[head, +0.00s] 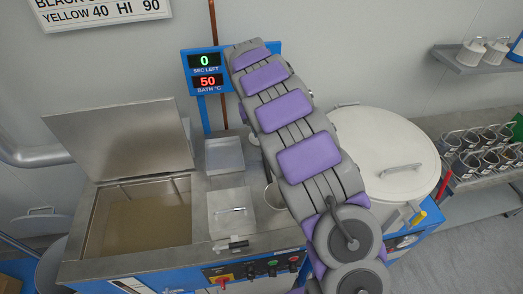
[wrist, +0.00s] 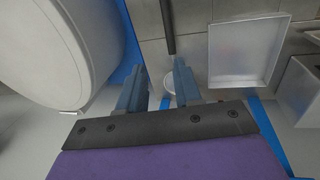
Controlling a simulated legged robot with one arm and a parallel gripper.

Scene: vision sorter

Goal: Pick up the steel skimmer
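My gripper (wrist: 159,84) shows in the wrist view with its two blue-grey fingers apart and nothing visibly held. A small pale round thing (wrist: 168,83) lies beyond and between the fingers, and a dark narrow bar (wrist: 167,25) extends above it; these may be the steel skimmer, but I cannot tell for sure. In the head view a round metal rim (head: 273,197) shows on the bench beside my arm, partly covered by it. My gripper is not clearly seen in the head view.
A shallow tray (wrist: 245,82) is right of the fingers, and a large white round drum (wrist: 65,45) is at left. In the head view an open bath (head: 139,218) is at left, the lidded drum (head: 375,140) at right, and a rack of metal cups (head: 483,145) beyond.

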